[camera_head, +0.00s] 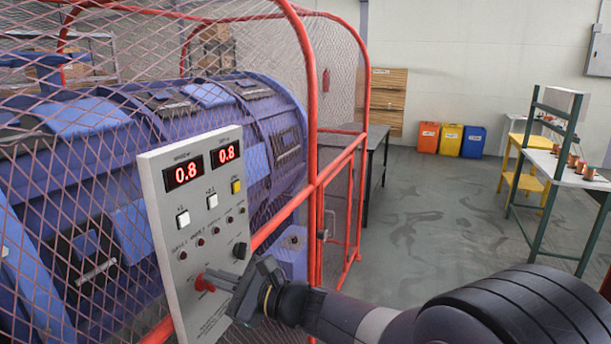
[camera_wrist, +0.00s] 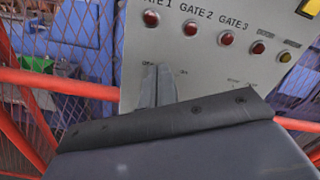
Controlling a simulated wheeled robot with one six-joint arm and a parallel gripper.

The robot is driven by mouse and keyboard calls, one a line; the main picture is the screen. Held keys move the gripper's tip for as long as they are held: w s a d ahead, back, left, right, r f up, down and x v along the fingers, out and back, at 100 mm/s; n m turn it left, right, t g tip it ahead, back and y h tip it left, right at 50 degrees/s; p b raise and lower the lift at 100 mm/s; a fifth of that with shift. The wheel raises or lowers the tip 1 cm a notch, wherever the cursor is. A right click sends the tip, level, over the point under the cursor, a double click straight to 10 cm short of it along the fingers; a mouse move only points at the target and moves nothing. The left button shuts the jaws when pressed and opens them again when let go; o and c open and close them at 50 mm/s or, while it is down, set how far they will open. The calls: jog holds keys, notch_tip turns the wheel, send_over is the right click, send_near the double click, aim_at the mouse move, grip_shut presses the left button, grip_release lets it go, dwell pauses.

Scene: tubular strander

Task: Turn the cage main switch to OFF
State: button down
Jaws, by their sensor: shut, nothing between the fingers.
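The grey control panel (camera_head: 165,215) stands at the red cage frame, with two red displays that both read 0.8. A red switch handle (camera_head: 203,284) is low on the panel; its label is too small to read, as is its exact setting. A black rotary knob (camera_head: 240,250) is above and to its right. My gripper (camera_head: 212,280) is shut and empty, its fingertips at or very near the red handle; contact cannot be told. In the wrist view the shut fingers (camera_wrist: 157,88) point at the panel face (camera_wrist: 215,65), and the red handle is hidden.
Red lamps labelled GATE 1, GATE 2 and GATE 3 (camera_wrist: 227,39) are above the fingers. White buttons (camera_head: 183,219) and a yellow button (camera_head: 236,187) are higher up. Red rails (camera_head: 312,150) and mesh enclose the blue machine (camera_head: 95,165).

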jog(key=shift+w+a, duration=0.2)
jog(key=shift+a, duration=0.25)
jog(key=shift+f+b, duration=0.35)
jog(key=shift+b, duration=0.25)
dwell(0.4)
jog(key=shift+s+a+f+b, duration=0.1)
jog(key=shift+s+f+b, duration=0.15)
jog(key=shift+b, duration=1.15)
jog(key=shift+r, duration=0.15)
jog(key=shift+s+r, duration=0.15)
jog(key=shift+r, duration=0.1)
jog(key=shift+b+v, duration=0.45)
jog(key=shift+v, duration=2.5)
jog(key=shift+s, duration=0.1)
